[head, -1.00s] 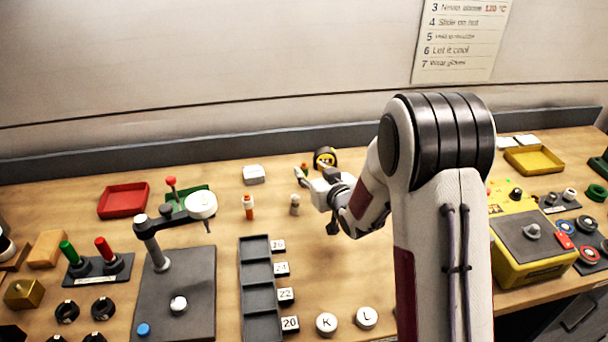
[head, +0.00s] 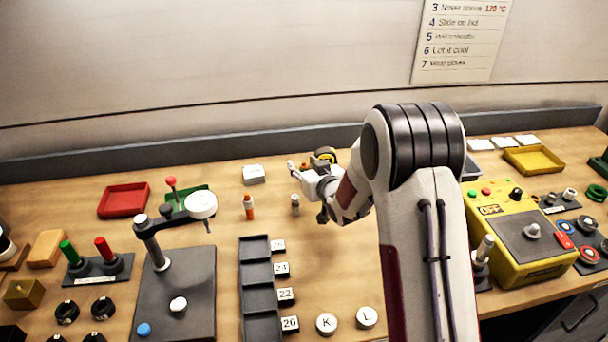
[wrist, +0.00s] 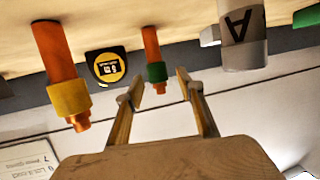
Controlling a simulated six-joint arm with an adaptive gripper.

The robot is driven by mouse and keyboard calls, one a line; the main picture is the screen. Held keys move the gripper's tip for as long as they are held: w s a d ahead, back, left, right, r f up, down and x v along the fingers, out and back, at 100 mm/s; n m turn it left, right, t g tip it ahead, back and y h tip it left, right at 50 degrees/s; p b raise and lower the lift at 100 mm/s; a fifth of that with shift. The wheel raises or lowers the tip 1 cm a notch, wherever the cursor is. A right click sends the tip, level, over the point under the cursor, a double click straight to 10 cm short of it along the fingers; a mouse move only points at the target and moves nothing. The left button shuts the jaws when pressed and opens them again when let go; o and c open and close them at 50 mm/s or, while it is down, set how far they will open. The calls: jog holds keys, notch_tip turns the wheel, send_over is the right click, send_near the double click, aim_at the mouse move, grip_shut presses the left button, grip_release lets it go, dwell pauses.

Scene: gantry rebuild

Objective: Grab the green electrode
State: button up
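The green electrode (wrist: 155,62) is an orange rod with a green band, seen in the wrist view hanging down from the inverted tabletop. My gripper (wrist: 153,87) is open, with one finger on each side of the rod in the picture. I see no finger clearly touching it, and I cannot tell how deep it sits between them. In the head view my gripper (head: 299,172) is low over the back middle of the table, and the electrode cannot be made out there.
Beside it in the wrist view are an orange rod with a yellow band (wrist: 66,85), a round black-and-yellow item (wrist: 108,67) and a grey-white cylinder marked A (wrist: 243,35). In the head view, an orange rod (head: 249,208) and a small grey cylinder (head: 295,204) stand near my gripper.

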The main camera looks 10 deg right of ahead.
jog(key=shift+c, duration=0.5)
grip_shut()
jog(key=shift+r, duration=0.15)
jog(key=shift+r, duration=4.9)
